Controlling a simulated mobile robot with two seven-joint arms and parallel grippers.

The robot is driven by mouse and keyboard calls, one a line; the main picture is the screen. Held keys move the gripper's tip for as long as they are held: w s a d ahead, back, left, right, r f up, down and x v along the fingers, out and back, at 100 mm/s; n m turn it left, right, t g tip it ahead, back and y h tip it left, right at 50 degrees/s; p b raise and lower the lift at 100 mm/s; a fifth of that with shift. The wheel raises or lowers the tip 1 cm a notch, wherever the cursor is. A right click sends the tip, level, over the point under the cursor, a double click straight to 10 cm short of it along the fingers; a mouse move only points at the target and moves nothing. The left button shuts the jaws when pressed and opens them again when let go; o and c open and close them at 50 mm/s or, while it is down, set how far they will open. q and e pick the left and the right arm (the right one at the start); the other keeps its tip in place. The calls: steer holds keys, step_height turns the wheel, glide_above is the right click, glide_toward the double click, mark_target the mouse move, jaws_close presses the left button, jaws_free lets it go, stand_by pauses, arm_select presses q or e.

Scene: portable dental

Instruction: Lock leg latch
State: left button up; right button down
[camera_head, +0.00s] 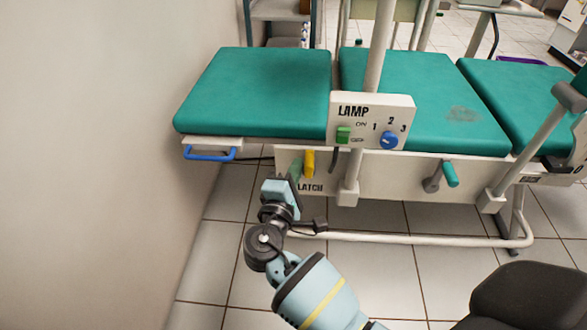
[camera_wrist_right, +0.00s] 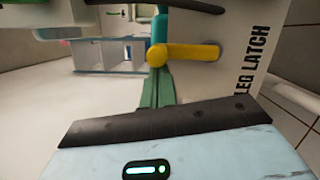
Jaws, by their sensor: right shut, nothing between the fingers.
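The yellow leg latch lever (camera_head: 309,162) stands roughly upright on the white side panel (camera_head: 385,180) under the teal couch, above a partly hidden "LATCH" label. In the right wrist view, the yellow lever (camera_wrist_right: 185,53) lies across the picture beside the "LEG LATCH" lettering (camera_wrist_right: 254,58). My right gripper (camera_head: 296,168) is just left of the lever in the head view. Its green fingers (camera_wrist_right: 158,88) are shut with nothing between them, and their tips are close to the lever. I cannot tell whether they touch it. My left gripper is not in view.
A white lamp box (camera_head: 372,121) with a green switch and blue knob sits above the lever. A blue handle (camera_head: 209,153) is at left, a teal-gripped crank (camera_head: 449,174) at right. A white floor rail (camera_head: 430,240) runs below. A wall borders the left.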

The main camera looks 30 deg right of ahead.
stand_by(0.5)
steer(key=p+v, duration=0.1)
steer(key=v, duration=0.6)
steer(key=shift+s+a+p, duration=0.25)
steer(key=shift+s+p, duration=0.05)
steer(key=shift+p, duration=0.05)
steer(key=shift+f, duration=0.1)
